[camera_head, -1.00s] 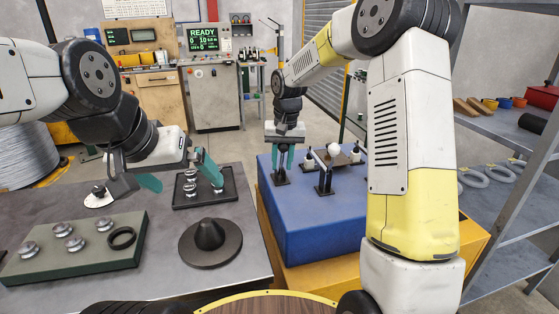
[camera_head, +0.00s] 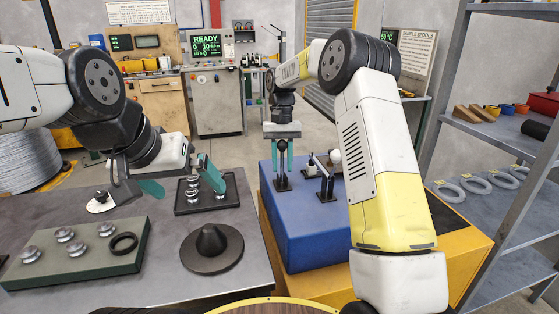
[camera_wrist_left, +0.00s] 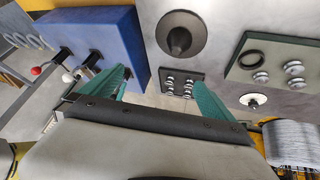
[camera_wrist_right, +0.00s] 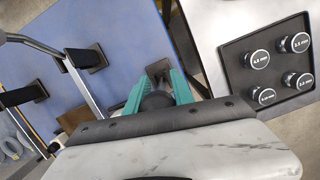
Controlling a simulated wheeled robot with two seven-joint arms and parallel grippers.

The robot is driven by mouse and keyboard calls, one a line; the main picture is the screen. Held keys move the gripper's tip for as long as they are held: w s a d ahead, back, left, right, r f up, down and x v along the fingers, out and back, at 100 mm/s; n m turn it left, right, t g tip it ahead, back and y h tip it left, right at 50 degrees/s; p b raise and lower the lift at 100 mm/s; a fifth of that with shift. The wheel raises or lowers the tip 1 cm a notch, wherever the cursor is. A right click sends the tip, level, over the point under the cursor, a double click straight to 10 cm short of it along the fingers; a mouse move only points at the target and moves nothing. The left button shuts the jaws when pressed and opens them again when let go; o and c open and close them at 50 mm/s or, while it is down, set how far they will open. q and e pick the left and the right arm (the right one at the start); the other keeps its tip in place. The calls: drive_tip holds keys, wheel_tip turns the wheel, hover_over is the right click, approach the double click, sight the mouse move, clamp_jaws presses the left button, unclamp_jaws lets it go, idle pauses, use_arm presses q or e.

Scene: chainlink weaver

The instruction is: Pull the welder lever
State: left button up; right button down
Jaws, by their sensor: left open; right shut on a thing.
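The welder fixture is on a blue block (camera_head: 315,240), with dark posts (camera_head: 326,188) and thin bars. A white ball knob (camera_head: 334,157) shows behind the posts. In the left wrist view, a red ball (camera_wrist_left: 36,71) and a white ball (camera_wrist_left: 68,77) sit on thin bars. My right gripper (camera_head: 281,165) points down at the block's left part, shut on a dark round piece (camera_wrist_right: 157,99) above a dark base. Whether this piece is the lever's grip I cannot tell. My left gripper (camera_head: 180,178) is open and empty above the grey table.
A dark tray (camera_head: 181,210) with metal pieces and a black cone on a disc (camera_head: 211,247) are on the grey table. A green block (camera_head: 70,273) with several metal studs and a ring is at front left. A shelf rack (camera_head: 480,168) stands right.

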use_arm(q)
drive_tip(key=shift+w+a, duration=0.15)
drive_tip(key=shift+w, duration=0.1)
drive_tip(key=c, duration=0.7)
drive_tip(key=w+m+y, duration=0.1)
drive_tip(key=w+m, duration=0.1)
drive_tip(key=w+a+m+t+y, duration=0.1)
drive_tip(key=w+m, duration=0.1)
drive_tip(key=shift+w, duration=0.35)
drive_tip(key=c, duration=1.1)
drive_tip(key=w+m, duration=0.1)
drive_tip(key=w+d+m+t, duration=0.1)
drive_tip(key=w, duration=0.1)
drive_tip(key=w+m+y, duration=0.1)
drive_tip(key=m, duration=0.1)
drive_tip(key=shift+w+d+r+t, duration=0.3)
drive_tip(key=shift+d+r, duration=0.05)
drive_tip(key=shift+r, duration=0.05)
clamp_jaws()
drive_tip(key=m+t+h, duration=0.2)
drive_tip(key=m+h, duration=0.2)
drive_tip(key=m, duration=0.9)
approach(281, 148)
drive_tip(key=x, duration=0.5)
drive_tip(key=shift+d+f, duration=0.1)
drive_tip(key=shift+f, duration=0.2)
drive_tip(key=shift+w+d, duration=0.15)
drive_tip(key=shift+w, duration=0.45)
